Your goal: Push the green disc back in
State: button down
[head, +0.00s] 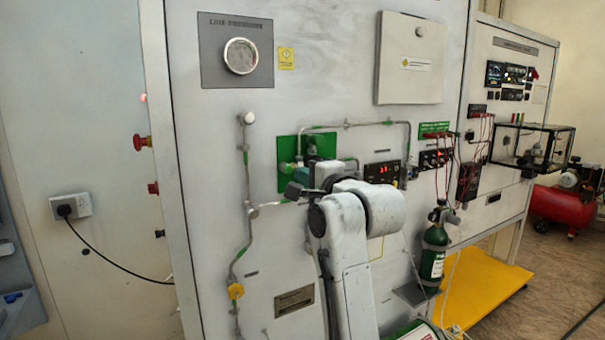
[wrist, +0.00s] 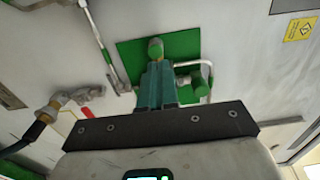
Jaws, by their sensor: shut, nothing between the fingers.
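A round green piece, which looks like the green disc (wrist: 156,46), shows just past my fingertips in the wrist view. It stands in front of a square green plate (wrist: 131,52) on the grey panel. The plate also shows in the head view (head: 287,150), partly hidden by my arm. My gripper (wrist: 156,66) is shut and empty, its teal fingers together and pointing at the round piece. I cannot tell whether the tips touch it. In the head view my gripper (head: 303,176) is in front of the plate, and the disc is not clear there.
Metal pipes (head: 350,124) run around the plate, and a second green fitting (wrist: 192,80) sits close to the right of my fingers in the wrist view. A red-digit display (head: 382,172) is right of the plate. A green cylinder (head: 433,255) stands lower right.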

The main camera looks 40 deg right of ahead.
jog(key=b+v, duration=0.1)
jog(key=v, duration=0.8)
jog(key=shift+f, duration=0.15)
jog(key=shift+s, duration=0.1)
jog(key=s+a+f+n+g+y, duration=0.1)
jog(key=s+a+f+n+g, duration=0.15)
jog(key=f, duration=0.75)
jog(key=s+a+f+n+g+y, duration=0.1)
jog(key=a+f+n+g, duration=0.25)
jog(key=f, duration=0.65)
jog(key=s+a+f+n+g+y, duration=0.1)
jog(key=a+f+n+g, duration=0.2)
jog(key=f, duration=0.7)
jog(key=s+a+f+n+g, duration=0.2)
jog(key=s+f+n, duration=0.2)
jog(key=s+f, duration=0.3)
jog(key=s+a+f+n+g+y, duration=0.1)
jog(key=s+a+f+n+g, duration=0.1)
jog(key=s+f, duration=0.5)
jog(key=s+a+f+n+g, duration=0.3)
jog(key=s+f+n, duration=0.3)
jog(key=s, duration=0.3)
jog(key=shift+f+y, duration=0.4)
jog(key=shift+a, duration=0.1)
